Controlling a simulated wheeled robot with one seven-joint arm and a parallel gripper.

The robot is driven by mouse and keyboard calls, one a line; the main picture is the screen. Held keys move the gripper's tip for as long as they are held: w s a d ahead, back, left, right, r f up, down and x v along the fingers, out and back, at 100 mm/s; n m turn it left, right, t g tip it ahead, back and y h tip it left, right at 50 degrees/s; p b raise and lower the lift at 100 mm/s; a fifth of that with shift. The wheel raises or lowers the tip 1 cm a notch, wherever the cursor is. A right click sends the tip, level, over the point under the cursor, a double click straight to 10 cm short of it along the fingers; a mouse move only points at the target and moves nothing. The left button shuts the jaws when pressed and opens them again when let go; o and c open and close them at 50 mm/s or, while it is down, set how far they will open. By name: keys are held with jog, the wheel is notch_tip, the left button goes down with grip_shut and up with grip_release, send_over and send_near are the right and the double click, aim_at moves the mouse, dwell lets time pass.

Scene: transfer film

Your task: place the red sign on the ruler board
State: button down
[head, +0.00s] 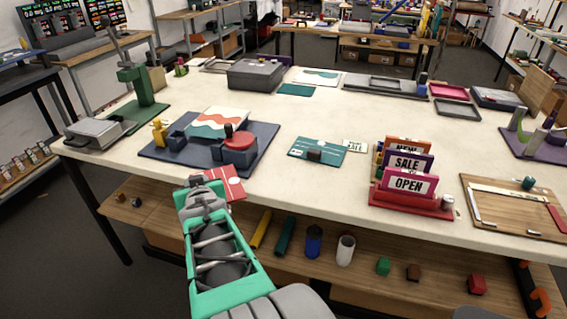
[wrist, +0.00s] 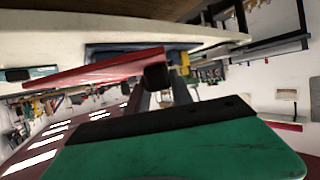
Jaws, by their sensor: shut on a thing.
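The red sign (head: 226,181) is a flat red piece with white marks, at the table's front edge left of centre. My gripper (head: 203,184) is shut on its left side. In the wrist view the red sign (wrist: 92,70) shows almost edge-on, with the dark fingertip (wrist: 157,77) against it. I cannot tell whether it touches the table. The ruler board (head: 503,214) appears to be the wooden board at the table's right front, with pale strips along its edges, a teal knob and a red piece on it. My gripper is far to its left.
A dark blue tray (head: 165,153) with a red round part lies just behind my gripper. A teal board (head: 318,150) lies mid-table. The front centre is clear.

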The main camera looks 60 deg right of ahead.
jog(key=s+d+r+m+g+h, duration=0.2)
jog(key=s+d+m+g, duration=0.2)
jog(key=s+d, duration=0.45)
jog(key=s+d+r+m+g+h, duration=0.2)
jog(key=s+d+m+g, duration=0.25)
jog(key=s, duration=0.65)
jog(key=p, duration=0.2)
send_over(284, 177)
jog(key=shift+n, duration=0.25)
notch_tip(284, 177, down, 10)
jog(key=shift+s+a+r, duration=0.1)
jog(key=shift+s, duration=0.05)
notch_tip(284, 177, down, 3)
jog(key=shift+r+p, duration=0.2)
jog(key=shift+p, duration=0.5)
jog(key=shift+f+t+h, duration=0.25)
jog(key=shift+f+h, duration=0.05)
jog(key=shift+f, duration=0.05)
jog(key=shift+f, duration=0.1)
jog(key=shift+f+b, duration=0.15)
jog(key=shift+b, duration=0.15)
jog(key=c, duration=1.1)
grip_release()
